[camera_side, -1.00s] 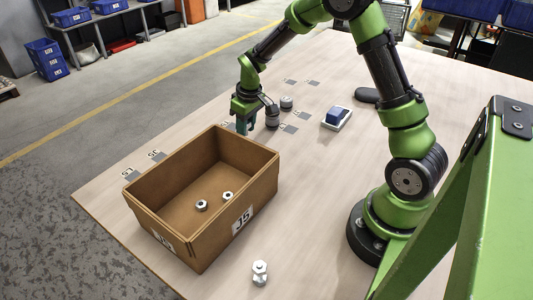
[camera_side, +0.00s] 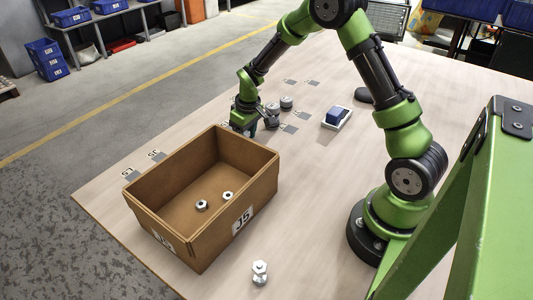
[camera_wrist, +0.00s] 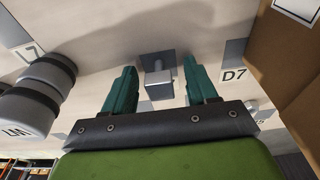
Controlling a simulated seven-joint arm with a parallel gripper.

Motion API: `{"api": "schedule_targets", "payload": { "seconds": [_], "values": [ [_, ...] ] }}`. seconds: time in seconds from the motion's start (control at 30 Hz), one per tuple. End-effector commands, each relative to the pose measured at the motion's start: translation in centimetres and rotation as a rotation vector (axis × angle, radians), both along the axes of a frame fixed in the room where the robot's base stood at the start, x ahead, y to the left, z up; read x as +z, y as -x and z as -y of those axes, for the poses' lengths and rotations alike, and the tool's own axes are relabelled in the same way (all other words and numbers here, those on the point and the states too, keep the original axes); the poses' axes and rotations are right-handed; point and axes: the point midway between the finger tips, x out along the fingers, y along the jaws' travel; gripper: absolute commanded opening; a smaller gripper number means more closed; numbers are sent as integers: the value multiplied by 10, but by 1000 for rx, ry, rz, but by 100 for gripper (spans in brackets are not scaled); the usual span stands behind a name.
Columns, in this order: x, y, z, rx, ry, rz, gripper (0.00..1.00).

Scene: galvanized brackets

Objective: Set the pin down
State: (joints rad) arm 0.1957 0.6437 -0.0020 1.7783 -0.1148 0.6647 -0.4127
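A short grey metal piece with a blocky end, which looks like the pin (camera_wrist: 158,82), is at a dark grey square on the table in the wrist view. It shows between the two teal fingers of my gripper (camera_wrist: 160,85), with a gap on each side. The fingers are spread apart and do not touch it. In the side view my gripper (camera_side: 246,128) is low over the table, just behind the brown box; the pin cannot be made out there.
The brown box (camera_side: 208,247) holds two nuts (camera_side: 201,206). A light metal bolt-like part (camera_side: 260,273) stands in front of it. Grey weights (camera_side: 287,102) stand near my gripper; they also show in the wrist view (camera_wrist: 30,105).

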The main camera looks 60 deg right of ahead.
Motion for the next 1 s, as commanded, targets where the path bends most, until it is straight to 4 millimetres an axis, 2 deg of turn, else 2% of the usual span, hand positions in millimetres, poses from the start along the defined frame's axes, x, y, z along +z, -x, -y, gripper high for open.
{"api": "schedule_targets", "payload": {
  "seconds": [0.27,0.37,0.7,1.0],
  "values": [
    [7,0,0,1,1,2,57],
    [22,2,0,1,1,4,57],
    [93,13,0,1,2,5,57],
    [127,20,-3,-5,-1,11,57]
  ]
}}
